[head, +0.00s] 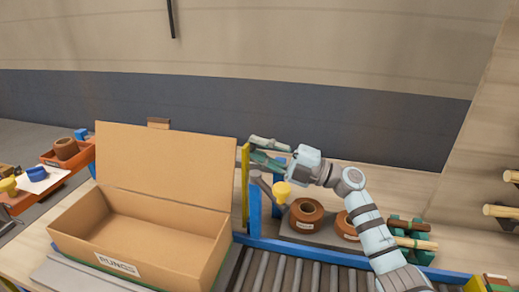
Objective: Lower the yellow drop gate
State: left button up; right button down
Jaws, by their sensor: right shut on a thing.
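The yellow drop gate (245,190) stands upright, seen nearly edge-on as a narrow yellow strip, between the open cardboard box and the roller conveyor. A blue post (254,212) stands close beside it. My right gripper (254,149) comes in from the right with its green fingers at the top of the gate. It is shut on the gate there; the exact contact is small and partly hidden by the fingers. My left gripper is not in view.
The open cardboard box (100,238) stands left of the gate, its lid raised. The roller conveyor (290,272) runs right in front. Brown wooden rings (306,212) and a yellow cup-shaped piece (282,191) are below my right arm. A red tray (75,178) is at far left.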

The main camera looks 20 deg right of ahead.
jog(key=s+a+n, duration=0.2)
jog(key=s+a+n+g+p, duration=0.1)
jog(key=shift+s+r+n+y, duration=0.4)
jog(key=shift+d, duration=0.1)
jog(key=c, duration=1.4)
grip_release()
jog(key=shift+o, duration=0.2)
jog(key=shift+d, duration=0.1)
send_near(247, 155)
jog(key=v, duration=0.3)
jog(key=shift+s+d+r, duration=0.15)
jog(key=shift+s+d, duration=0.1)
jog(key=shift+s, duration=0.05)
